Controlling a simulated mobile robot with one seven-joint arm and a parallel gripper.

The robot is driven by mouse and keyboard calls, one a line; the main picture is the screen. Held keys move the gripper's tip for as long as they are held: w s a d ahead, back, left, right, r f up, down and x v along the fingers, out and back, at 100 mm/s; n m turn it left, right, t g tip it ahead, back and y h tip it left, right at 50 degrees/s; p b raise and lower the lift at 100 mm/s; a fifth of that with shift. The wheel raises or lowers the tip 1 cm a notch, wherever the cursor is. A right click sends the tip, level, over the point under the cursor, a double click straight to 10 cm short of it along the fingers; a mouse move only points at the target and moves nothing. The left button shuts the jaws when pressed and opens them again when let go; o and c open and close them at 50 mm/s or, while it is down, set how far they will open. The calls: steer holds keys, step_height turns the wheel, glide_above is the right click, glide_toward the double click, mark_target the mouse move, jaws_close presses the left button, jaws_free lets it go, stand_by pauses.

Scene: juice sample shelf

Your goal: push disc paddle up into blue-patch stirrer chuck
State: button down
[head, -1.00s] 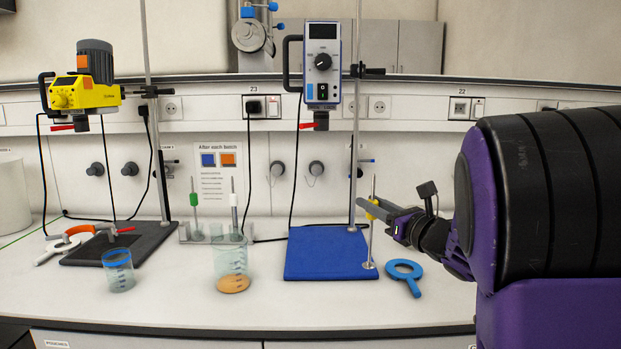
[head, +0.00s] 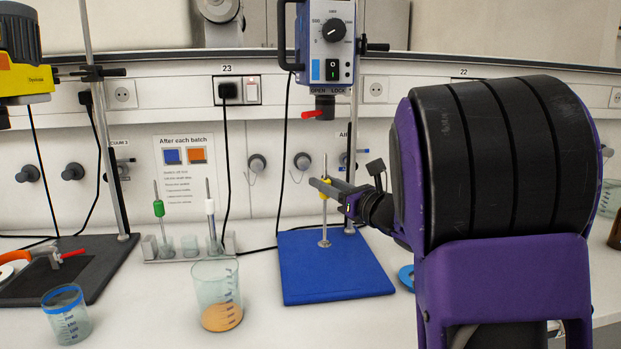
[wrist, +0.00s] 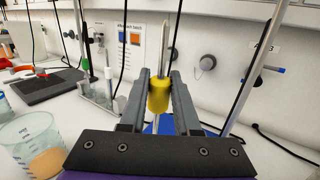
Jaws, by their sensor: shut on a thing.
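The disc paddle has an upright thin shaft, a yellow collar (wrist: 158,96) and a small round disc (head: 324,243) at its lower end. My gripper (head: 322,186) is shut on the yellow collar; the wrist view shows one finger on each side of it. The stirrer with the blue patch (head: 326,45) hangs on a stand above. Its dark chuck (head: 325,104), with a red lever at its left, lies in line above the shaft tip in the head view, with a clear gap. The depth alignment is hard to tell. The chuck is out of the wrist view.
A blue mat (head: 335,285) lies below the paddle. The stirrer's stand rod (head: 353,130) is close right of the shaft. A rack (head: 165,252) with green- and white-collared paddles and a beaker (head: 217,285) with orange liquid stand left. A blue ring (head: 406,276) is partly hidden by my arm.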

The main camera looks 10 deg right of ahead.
mark_target(325, 157)
steer(key=shift+w+a+r, duration=0.1)
steer(key=shift+w+a, duration=0.05)
steer(key=shift+w, duration=0.15)
steer(key=shift+s+r+p, duration=0.1)
steer(key=shift+r+p, duration=0.3)
steer(key=shift+r, duration=0.95)
step_height(325, 157, up, 3)
steer(key=p, duration=0.3)
steer(key=shift+f+p, duration=0.1)
steer(key=shift+p, duration=0.3)
steer(key=shift+b, duration=1.75)
steer(key=shift+r+p, duration=0.4)
steer(key=shift+r, duration=1)
steer(key=shift+b, duration=0.65)
